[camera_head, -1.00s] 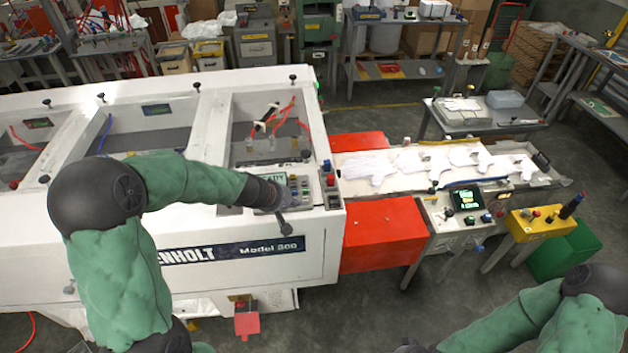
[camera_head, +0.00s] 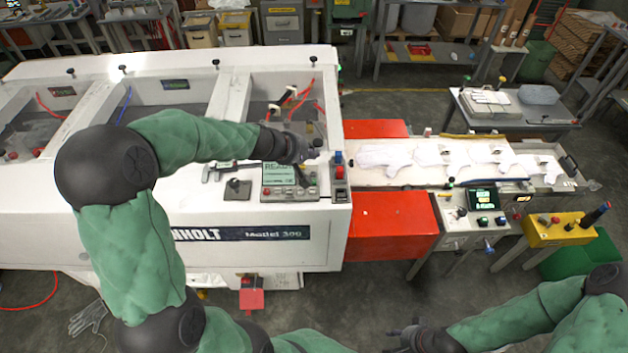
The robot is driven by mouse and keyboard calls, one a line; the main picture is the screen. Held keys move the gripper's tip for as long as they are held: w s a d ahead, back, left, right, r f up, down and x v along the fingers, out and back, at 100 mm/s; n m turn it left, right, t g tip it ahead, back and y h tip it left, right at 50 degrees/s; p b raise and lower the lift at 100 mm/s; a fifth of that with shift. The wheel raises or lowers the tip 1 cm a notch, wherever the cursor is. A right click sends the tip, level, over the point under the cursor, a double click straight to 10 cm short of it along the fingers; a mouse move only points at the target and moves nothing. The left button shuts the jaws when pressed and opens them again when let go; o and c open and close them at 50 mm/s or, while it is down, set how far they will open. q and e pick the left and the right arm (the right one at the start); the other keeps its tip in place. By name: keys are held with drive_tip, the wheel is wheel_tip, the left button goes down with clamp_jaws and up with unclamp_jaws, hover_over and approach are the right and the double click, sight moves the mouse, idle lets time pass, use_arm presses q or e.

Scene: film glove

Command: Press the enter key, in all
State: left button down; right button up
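The control panel (camera_head: 270,192) sits on the white machine's top near its right end. It has a lit green display (camera_head: 285,172) with a row of small keys (camera_head: 285,191) below. I cannot read which key is enter. My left gripper (camera_head: 312,155) hangs over the panel's far right part and hides some of it. I cannot tell whether it touches the panel, or whether its fingers are open or shut. My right gripper (camera_head: 398,340) is low at the bottom edge, away from the machine, with nothing visible in it; its finger opening is unclear.
A red knob (camera_head: 339,171) and a blue knob (camera_head: 338,157) stand close to the panel's right. A second console (camera_head: 480,215) with a green screen is further right, beside the glove conveyor (camera_head: 375,180). A yellow button box (camera_head: 555,230) stands beyond it.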

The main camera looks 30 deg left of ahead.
use_arm(q)
wheel_tip(320, 180, down, 8)
drive_tip(key=b, duration=0.7)
drive_tip(key=shift+f+b, duration=0.35)
drive_tip(key=shift+b, duration=0.1)
drive_tip(key=shift+f, duration=0.1)
idle(0.8)
drive_tip(key=shift+f+b, duration=0.35)
drive_tip(key=shift+b, duration=0.15)
drive_tip(key=shift+f+b, duration=0.4)
drive_tip(key=shift+b, duration=0.05)
idle(0.6)
drive_tip(key=shift+r, duration=0.15)
drive_tip(key=shift+r+p, duration=0.75)
